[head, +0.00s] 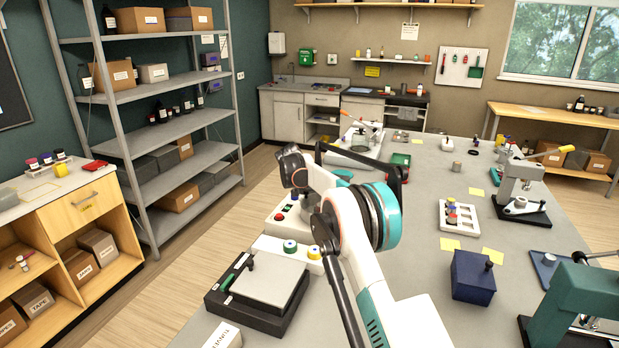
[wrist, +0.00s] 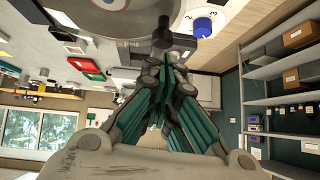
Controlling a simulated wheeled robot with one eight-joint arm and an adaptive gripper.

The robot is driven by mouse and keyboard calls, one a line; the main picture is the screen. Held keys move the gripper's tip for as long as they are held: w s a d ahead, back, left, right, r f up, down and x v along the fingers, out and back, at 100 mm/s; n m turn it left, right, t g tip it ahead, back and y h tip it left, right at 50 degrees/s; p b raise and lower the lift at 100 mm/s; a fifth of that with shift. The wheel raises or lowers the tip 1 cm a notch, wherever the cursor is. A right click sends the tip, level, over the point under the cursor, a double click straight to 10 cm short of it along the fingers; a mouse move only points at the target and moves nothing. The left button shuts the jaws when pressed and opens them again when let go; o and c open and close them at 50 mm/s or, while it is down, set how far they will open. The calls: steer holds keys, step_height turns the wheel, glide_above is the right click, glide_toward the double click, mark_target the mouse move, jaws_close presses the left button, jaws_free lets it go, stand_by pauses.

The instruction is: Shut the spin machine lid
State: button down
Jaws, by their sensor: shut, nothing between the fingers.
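The spin machine is partly hidden behind my arm in the head view. A pale housing with red and green buttons (head: 283,211) shows left of the arm and seems to be part of it. In the wrist view, a large grey rounded surface (wrist: 125,22) fills the top, probably the machine or its lid. A black knob (wrist: 163,38) stands at its edge, and a blue dial (wrist: 203,27) with numbers is to its right. I cannot tell how far the lid is raised. My gripper (wrist: 171,62) is shut and empty, its fingertips close to the black knob; contact is unclear.
A black-based device with a grey plate (head: 268,282) stands in front on the bench. A white rack (head: 459,216), a navy box (head: 472,277) and a press (head: 520,188) stand to the right. Shelving (head: 165,120) is at the left, across open floor.

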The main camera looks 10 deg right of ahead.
steer(key=shift+w+a+f, duration=0.1)
steer(key=shift+a+f, duration=0.1)
steer(key=shift+f, duration=0.3)
